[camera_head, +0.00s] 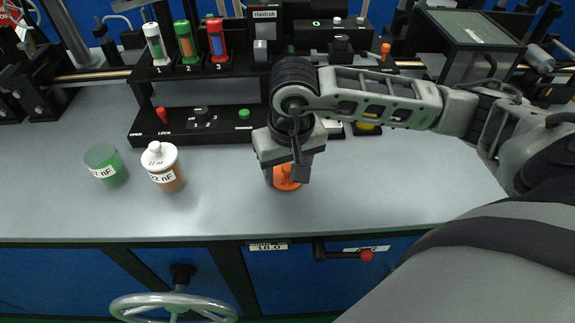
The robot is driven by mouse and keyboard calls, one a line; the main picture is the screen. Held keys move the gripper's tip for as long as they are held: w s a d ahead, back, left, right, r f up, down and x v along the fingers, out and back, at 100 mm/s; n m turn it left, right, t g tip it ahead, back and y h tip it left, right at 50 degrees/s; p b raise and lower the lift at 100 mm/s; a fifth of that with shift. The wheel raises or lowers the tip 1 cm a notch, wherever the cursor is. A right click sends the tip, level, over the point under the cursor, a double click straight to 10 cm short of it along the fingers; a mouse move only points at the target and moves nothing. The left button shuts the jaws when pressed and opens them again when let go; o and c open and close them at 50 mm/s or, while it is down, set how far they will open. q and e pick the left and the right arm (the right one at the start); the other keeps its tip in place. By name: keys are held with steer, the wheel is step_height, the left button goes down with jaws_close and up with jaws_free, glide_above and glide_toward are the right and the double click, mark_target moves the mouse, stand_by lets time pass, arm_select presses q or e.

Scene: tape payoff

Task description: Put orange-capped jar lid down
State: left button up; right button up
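The orange jar lid (287,184) lies low at the bench top, just right of the picture's middle, with a small orange knob on top. My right gripper (287,173) points down over it, with one finger at either side of the knob. A green jar (106,166) with a label partly reading "nF" stands at the left. Beside it stands a jar with a white knobbed lid and brown contents (167,172). My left gripper is not in view.
A black rack (200,66) with numbered tubes and a black control panel (180,127) with buttons stand behind the jars. A glass-topped box (470,30) stands at the back right. The grey bench top (400,195) is clear right of the lid. A handwheel (173,300) sits below the front edge.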

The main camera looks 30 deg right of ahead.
steer(key=o, duration=0.4)
steer(key=shift+o, duration=0.2)
step_height(320, 180, up, 12)
steer(key=s, duration=0.1)
steer(key=shift+s+a+r, duration=0.15)
steer(key=shift+s+a, duration=0.05)
steer(key=shift+s, duration=0.1)
stand_by(0.3)
